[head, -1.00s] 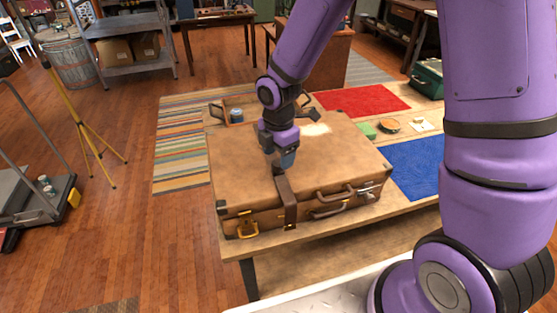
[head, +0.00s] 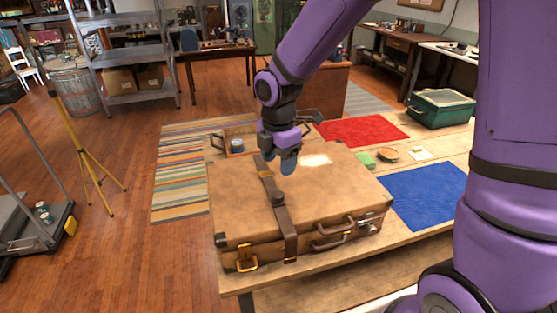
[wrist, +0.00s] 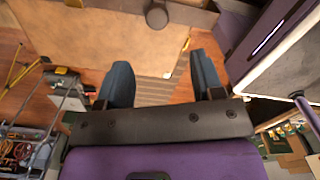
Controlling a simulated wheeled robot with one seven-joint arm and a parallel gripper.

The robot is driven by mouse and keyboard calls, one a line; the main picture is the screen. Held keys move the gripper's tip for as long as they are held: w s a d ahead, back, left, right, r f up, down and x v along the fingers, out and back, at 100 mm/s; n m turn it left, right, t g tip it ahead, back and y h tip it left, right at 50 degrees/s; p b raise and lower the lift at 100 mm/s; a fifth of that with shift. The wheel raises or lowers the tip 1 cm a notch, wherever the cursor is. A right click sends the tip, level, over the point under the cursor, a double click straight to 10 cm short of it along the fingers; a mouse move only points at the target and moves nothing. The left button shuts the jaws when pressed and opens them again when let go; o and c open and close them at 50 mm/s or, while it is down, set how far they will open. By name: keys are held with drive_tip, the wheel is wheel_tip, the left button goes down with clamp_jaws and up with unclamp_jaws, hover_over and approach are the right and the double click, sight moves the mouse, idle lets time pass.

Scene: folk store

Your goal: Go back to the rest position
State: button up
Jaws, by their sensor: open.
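My gripper (head: 287,163) hangs above the top of a brown suitcase (head: 235,205). In the wrist view its two blue fingers (wrist: 160,82) are apart with nothing between them. The suitcase lies flat and closed on a wooden table (head: 320,263), with a dark brown strap (head: 280,207) over its lid and handles on its front. In the wrist view the lid (wrist: 90,35) fills the upper left. My purple arm reaches in from the right.
A blue mat (head: 427,193), a red mat (head: 362,131), a green block (head: 364,160) and a green case (head: 441,108) are right of the suitcase. A wooden tray (head: 219,146) is behind it. A yellow tripod (head: 86,155) and a cart (head: 35,225) stand left on open floor.

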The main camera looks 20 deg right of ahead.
drive_tip(key=shift+r, duration=0.1)
drive_tip(key=s+d+r+m+t, duration=0.1)
drive_tip(key=s+d+r+m, duration=0.35)
drive_tip(key=r, duration=0.25)
drive_tip(key=s+d+r+m+t, duration=0.2)
drive_tip(key=s+d+r+m, duration=0.15)
drive_tip(key=r+m, duration=0.25)
drive_tip(key=s+d+r+m+t, duration=0.1)
drive_tip(key=s+d+r+m, duration=0.2)
drive_tip(key=s+m, duration=0.3)
drive_tip(key=s+d+r+m+t, duration=0.1)
drive_tip(key=s+d+r+m, duration=0.2)
drive_tip(key=s+m, duration=0.3)
drive_tip(key=shift+s+d+r, duration=0.2)
drive_tip(key=shift+s+r, duration=0.2)
drive_tip(key=shift+s, duration=0.1)
